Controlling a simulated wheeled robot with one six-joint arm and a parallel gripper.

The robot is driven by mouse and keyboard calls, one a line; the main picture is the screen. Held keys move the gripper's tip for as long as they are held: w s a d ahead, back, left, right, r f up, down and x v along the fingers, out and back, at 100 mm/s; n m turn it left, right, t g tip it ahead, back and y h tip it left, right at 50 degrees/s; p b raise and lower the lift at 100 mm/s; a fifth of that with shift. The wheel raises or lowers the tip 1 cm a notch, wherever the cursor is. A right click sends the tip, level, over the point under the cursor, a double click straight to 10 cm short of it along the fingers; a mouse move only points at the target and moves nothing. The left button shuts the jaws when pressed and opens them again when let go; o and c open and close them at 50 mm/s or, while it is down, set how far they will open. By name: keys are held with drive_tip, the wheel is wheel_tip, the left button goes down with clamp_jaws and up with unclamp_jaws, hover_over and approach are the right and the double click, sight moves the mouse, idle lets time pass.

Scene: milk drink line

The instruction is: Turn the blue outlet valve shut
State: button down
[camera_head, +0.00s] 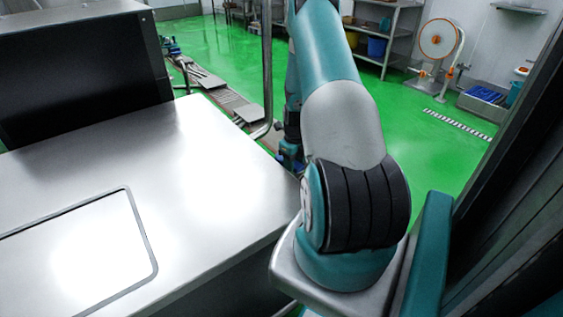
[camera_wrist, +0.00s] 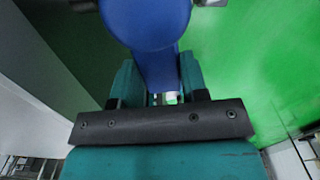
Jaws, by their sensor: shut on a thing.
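The blue outlet valve (camera_wrist: 148,22) fills the top middle of the wrist view, with a rounded head and a flat blue handle (camera_wrist: 160,72) running down from it. My gripper (camera_wrist: 156,75) has its two teal fingers on either side of this handle and is shut on it. In the head view my arm reaches away past the steel table's right edge. A small blue part shows low beside the arm there, but I cannot tell whether it is the valve. The fingertips are hidden in the head view.
A steel table (camera_head: 200,190) with a dark box (camera_head: 80,70) stands at left. A vertical metal pipe (camera_head: 267,70) rises close to my arm. Green floor (camera_head: 450,150) is open to the right. Shelving (camera_head: 388,35) and a hose reel (camera_head: 438,40) stand at the back.

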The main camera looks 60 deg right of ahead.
drive_tip(key=shift+a+m, duration=0.3)
drive_tip(key=shift+m, duration=0.4)
drive_tip(key=c, duration=0.6)
unclamp_jaws()
drive_tip(key=shift+w, duration=0.1)
drive_tip(key=shift+c, duration=0.2)
drive_tip(key=shift+r, duration=0.1)
wheel_tip(320, 180, up, 17)
drive_tip(key=p, duration=0.1)
drive_tip(key=shift+r, duration=0.1)
